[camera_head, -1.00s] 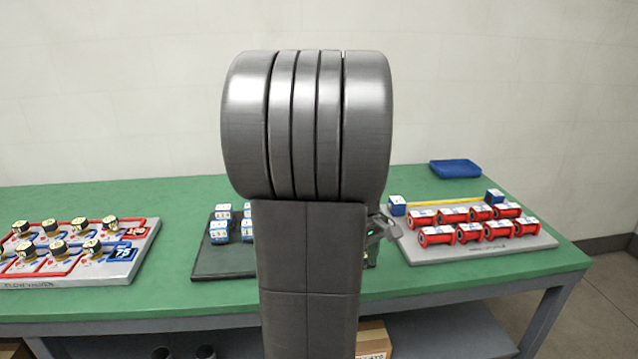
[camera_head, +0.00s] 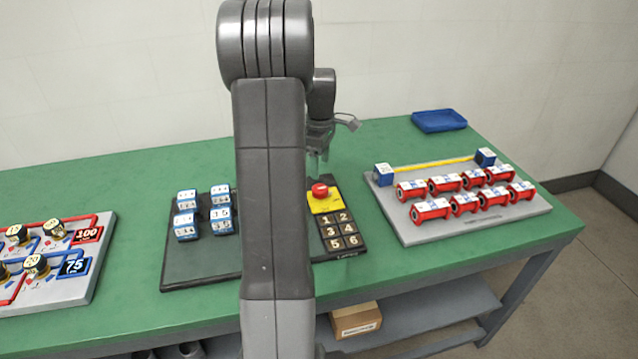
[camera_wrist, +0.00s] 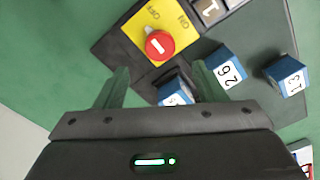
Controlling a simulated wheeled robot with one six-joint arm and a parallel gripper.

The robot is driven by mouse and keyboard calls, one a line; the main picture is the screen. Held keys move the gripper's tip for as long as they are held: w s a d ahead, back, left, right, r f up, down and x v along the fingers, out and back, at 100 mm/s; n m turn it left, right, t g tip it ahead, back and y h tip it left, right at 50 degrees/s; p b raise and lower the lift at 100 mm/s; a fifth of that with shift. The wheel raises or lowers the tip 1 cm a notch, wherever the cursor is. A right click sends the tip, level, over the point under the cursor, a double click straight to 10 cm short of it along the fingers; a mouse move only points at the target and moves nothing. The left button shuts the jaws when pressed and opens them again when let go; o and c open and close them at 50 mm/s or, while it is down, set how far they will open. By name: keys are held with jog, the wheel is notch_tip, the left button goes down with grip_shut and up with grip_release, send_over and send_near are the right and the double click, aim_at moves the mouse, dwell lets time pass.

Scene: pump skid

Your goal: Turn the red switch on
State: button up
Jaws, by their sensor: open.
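The red switch (camera_head: 320,190) is a round knob on a yellow plate (camera_head: 326,203) at the right end of a dark panel. In the wrist view the red knob (camera_wrist: 159,45) carries a short white mark, and the yellow plate (camera_wrist: 135,32) reads OFF and ON beyond it. Which label the mark points to is not clear. My gripper (camera_head: 317,165) is open and empty, above and just behind the knob in the head view. In the wrist view its two fingers (camera_wrist: 162,88) are spread apart, with the knob beyond the gap between them, untouched.
A number keypad (camera_head: 341,232) adjoins the yellow plate. Blue-and-white number blocks (camera_head: 204,212) stand on the same dark panel (camera_head: 212,258). A grey board (camera_head: 470,227) with several red spools lies right, a gauge board (camera_head: 60,285) left. A blue tray (camera_head: 439,121) is at the back.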

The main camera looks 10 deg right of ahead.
aim_at(320, 188)
notch_tip(320, 188, down, 8)
jog(key=shift+f, duration=0.1)
jog(key=shift+c, duration=0.2)
jog(key=c, duration=0.9)
